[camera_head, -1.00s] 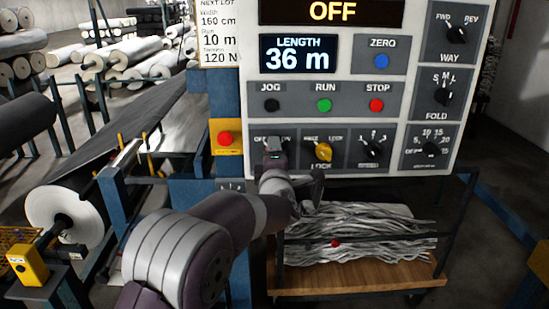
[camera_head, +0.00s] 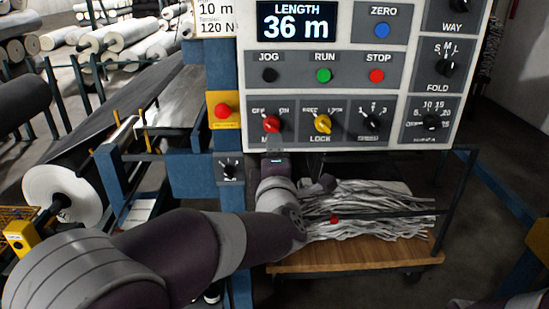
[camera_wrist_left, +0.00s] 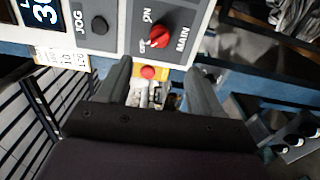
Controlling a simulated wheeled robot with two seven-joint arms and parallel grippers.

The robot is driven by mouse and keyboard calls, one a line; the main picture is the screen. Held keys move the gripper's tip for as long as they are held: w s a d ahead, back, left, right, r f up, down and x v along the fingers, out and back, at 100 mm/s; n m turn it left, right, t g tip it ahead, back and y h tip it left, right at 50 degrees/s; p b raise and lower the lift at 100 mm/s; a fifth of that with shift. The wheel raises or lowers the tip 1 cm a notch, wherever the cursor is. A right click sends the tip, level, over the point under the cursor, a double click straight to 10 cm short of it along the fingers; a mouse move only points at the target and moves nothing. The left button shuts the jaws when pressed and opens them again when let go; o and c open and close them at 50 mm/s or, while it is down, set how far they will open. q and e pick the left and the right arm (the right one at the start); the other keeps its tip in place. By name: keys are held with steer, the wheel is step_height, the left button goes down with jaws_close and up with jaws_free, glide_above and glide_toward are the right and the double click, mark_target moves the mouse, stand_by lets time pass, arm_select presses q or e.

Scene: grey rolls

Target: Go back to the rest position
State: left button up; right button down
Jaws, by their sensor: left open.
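My left gripper (camera_head: 273,160) is just below the lower edge of the control panel (camera_head: 395,90), its arm reaching in from the lower left. In the left wrist view its two fingers (camera_wrist_left: 158,85) stand apart with nothing held between them. The red MAIN knob (camera_head: 271,124) is above the gripper, clear of it, and it also shows beyond the fingertips in the left wrist view (camera_wrist_left: 159,36). The knob's exact setting is hard to read in the head view. My right gripper is out of view.
A wooden cart (camera_head: 350,253) with grey strips stands below the panel, behind my left wrist. A blue post carries a red button (camera_head: 222,111) and a small black switch (camera_head: 229,170). A large roll (camera_head: 62,195) is at the left. The panel reads length 36 m.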

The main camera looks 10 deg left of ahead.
arm_select(q)
steer(key=s+d+f+m+g+h+p, duration=0.1)
steer(key=s+d+f+m+g+h, duration=0.15)
steer(key=f+m, duration=0.4)
steer(key=s+d+f+m+g+h+p, duration=0.1)
steer(key=s+d+f+m+g+h, duration=0.15)
steer(key=d+f+m+h, duration=0.35)
steer(key=s+a+f+m+g+y+p, duration=0.1)
steer(key=s+a+f+m+g+p, duration=0.1)
steer(key=s, duration=0.7)
steer(key=s+a+f+m+g+y+p, duration=0.2)
steer(key=s+a+f+m+g+p, duration=0.1)
steer(key=s+a+m+g, duration=0.4)
steer(key=s+a+g+p, duration=0.1)
steer(key=s+a+g, duration=0.1)
steer(key=a, duration=0.1)
steer(key=shift+f, duration=0.2)
steer(key=shift+s+y, duration=0.1)
steer(key=shift+y, duration=0.15)
